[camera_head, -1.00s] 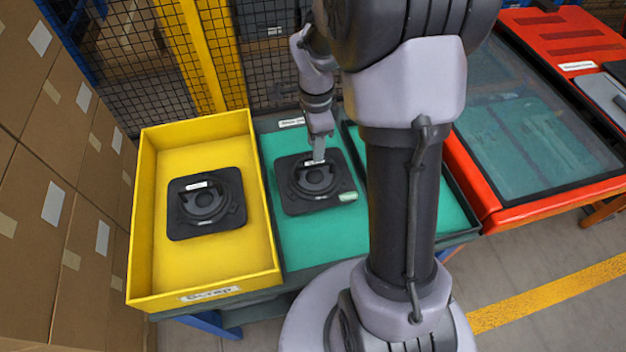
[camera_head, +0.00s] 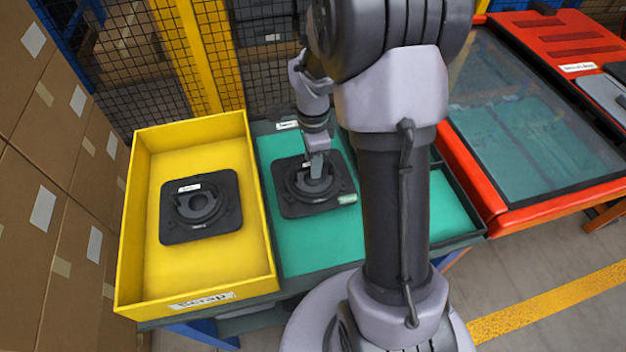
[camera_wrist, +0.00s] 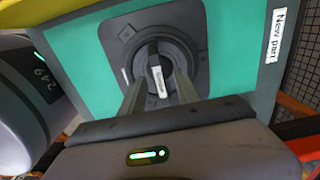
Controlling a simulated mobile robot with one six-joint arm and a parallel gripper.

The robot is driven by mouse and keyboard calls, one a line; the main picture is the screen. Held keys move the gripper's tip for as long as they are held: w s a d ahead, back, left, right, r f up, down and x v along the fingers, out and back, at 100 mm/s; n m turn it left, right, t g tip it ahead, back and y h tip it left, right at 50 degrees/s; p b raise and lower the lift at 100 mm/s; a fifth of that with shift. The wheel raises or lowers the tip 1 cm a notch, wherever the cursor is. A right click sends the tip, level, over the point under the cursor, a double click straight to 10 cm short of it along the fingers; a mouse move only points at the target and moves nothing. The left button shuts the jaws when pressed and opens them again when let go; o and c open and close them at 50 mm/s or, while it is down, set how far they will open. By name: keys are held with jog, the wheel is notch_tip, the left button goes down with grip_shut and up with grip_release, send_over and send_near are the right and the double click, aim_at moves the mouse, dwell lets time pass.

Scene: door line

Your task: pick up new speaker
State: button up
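The new speaker (camera_head: 301,197) is a black square plate with a round ringed centre. It lies flat on the green surface of the "New part" tray (camera_head: 300,262), and also shows in the wrist view (camera_wrist: 196,31). My gripper (camera_head: 316,176) points down over its centre. In the wrist view my gripper (camera_wrist: 160,84) has its two fingers apart, one on each side of the raised central bar with a white label. Contact with the bar cannot be made out. A similar black speaker (camera_head: 179,229) lies in the yellow scrap bin (camera_head: 146,292).
Cardboard boxes (camera_head: 40,265) are stacked at the left. A yellow post (camera_head: 197,60) and mesh fence stand behind the trays. A red-framed glass-topped station (camera_head: 520,120) is at the right. A second green compartment (camera_head: 450,212) beside my arm looks empty where visible.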

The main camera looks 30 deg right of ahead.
jog(key=shift+f, duration=0.1)
grip_shut()
dwell(1.5)
